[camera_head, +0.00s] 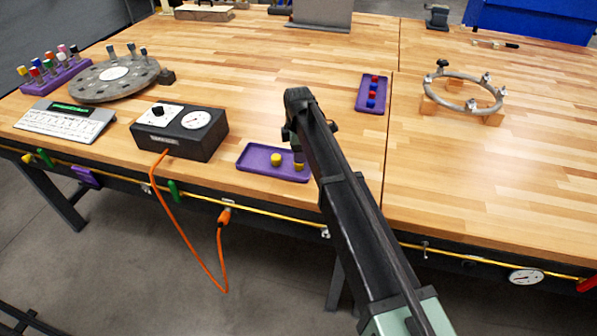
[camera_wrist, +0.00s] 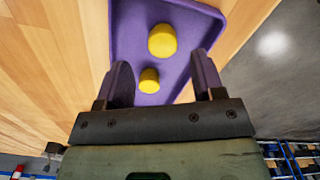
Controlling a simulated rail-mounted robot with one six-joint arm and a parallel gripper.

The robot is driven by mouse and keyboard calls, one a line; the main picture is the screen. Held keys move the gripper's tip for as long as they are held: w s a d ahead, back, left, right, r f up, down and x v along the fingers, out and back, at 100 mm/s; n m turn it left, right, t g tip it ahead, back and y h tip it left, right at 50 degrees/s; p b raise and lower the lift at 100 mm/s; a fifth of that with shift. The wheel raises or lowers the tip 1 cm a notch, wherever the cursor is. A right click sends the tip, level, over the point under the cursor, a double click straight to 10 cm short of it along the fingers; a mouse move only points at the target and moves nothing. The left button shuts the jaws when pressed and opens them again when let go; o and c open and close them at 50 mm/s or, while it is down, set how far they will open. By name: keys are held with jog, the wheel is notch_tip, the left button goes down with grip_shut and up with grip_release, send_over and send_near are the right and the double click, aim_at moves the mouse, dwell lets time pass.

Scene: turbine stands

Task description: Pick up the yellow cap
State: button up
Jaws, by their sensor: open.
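Two yellow caps stand in a shallow purple tray (camera_head: 250,158) at the bench's front edge. One yellow cap (camera_head: 276,160) is in clear view. The other is partly hidden by my gripper (camera_head: 297,152) in the head view. In the wrist view, my gripper (camera_wrist: 162,64) is open over the purple tray (camera_wrist: 128,30), with nothing held. A smaller-looking yellow cap (camera_wrist: 149,81) shows between the fingers, and a larger-looking yellow cap (camera_wrist: 163,40) shows just beyond the fingertips. I cannot tell the height of the fingertips above the caps.
A black gauge box (camera_head: 180,130) with an orange cable stands left of the tray. Another purple tray (camera_head: 372,94) holds red and blue caps. A metal ring (camera_head: 463,95) on wooden blocks is at right. The bench between these is mostly clear.

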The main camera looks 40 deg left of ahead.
jog(key=f+b, duration=0.5)
jog(key=shift+d+f, duration=0.15)
jog(key=shift+d, duration=0.05)
jog(key=shift+r, duration=0.2)
jog(key=shift+c, duration=0.2)
grip_shut()
